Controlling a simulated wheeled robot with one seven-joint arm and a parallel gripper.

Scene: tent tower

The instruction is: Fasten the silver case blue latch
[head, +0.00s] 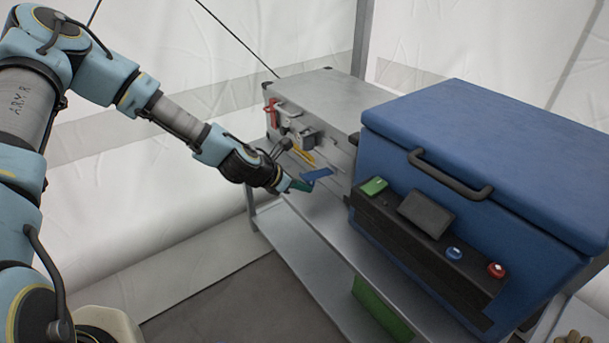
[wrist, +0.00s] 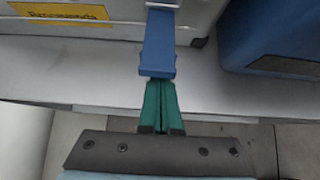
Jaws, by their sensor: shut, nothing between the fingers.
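The silver case (head: 325,92) stands on the upper shelf, its latched front facing my arm. Its blue latch (head: 317,174) sticks out from the front, low on the right. In the wrist view the blue latch (wrist: 158,45) hangs out from the case toward me, swung away from the case front. My gripper (head: 300,186) has green fingers, shut with nothing between them. In the wrist view the fingertips (wrist: 160,84) are right at the near end of the latch; I cannot tell whether they touch it.
A red latch (head: 272,112) is at the left of the case front, and a yellow label (wrist: 62,12) is beside the blue latch. A big blue cooler box (head: 470,150) with a control panel stands close on the right. The metal shelf (head: 318,205) has bare room in front of the case.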

